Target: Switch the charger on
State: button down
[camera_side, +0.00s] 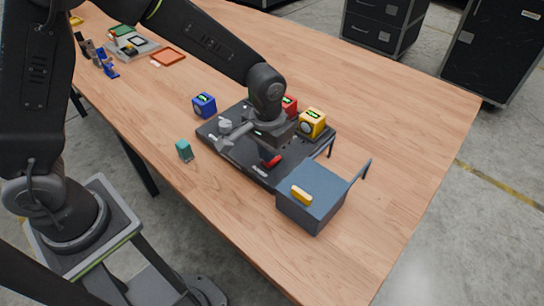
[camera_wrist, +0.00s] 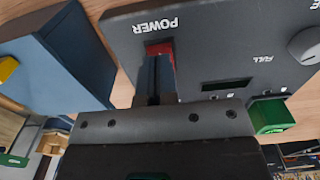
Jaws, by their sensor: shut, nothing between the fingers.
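The charger is a dark flat panel (camera_side: 237,150) on the wooden table; in the wrist view its face (camera_wrist: 215,45) carries the printed words POWER and FULL. A red switch (camera_wrist: 158,48) sits just under the word POWER; a red part (camera_side: 270,161) also shows near the panel's front edge in the side view. My gripper (camera_wrist: 158,62) is shut and empty, its fingertips right at the red switch and covering part of it. I cannot tell whether they touch it or which way the switch is set. A grey knob (camera_wrist: 305,45) is at the right in the wrist view.
A blue-grey box (camera_side: 312,195) with a yellow handle stands close beside the charger. Blue (camera_side: 204,105), red (camera_side: 290,104) and yellow (camera_side: 312,123) blocks are around the panel's far side. A teal block (camera_side: 184,150) stands on the table. The table's right part is clear.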

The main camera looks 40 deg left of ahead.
jog(key=shift+f, duration=0.75)
dwell(0.3)
jog(key=shift+r, duration=3.55)
jog(key=shift+s+a+r, duration=0.1)
jog(key=shift+a+r, duration=0.05)
jog(key=shift+r, duration=0.15)
jog(key=s+a+r+t, duration=0.2)
jog(key=s+a+r, duration=0.3)
jog(key=s, duration=0.3)
jog(key=s+a+r+t, duration=0.3)
jog(key=s+a+r, duration=0.3)
jog(key=s, duration=0.3)
jog(key=shift+s+a+r+t, duration=0.15)
jog(key=shift+r+t, duration=0.15)
jog(key=shift+r, duration=0.4)
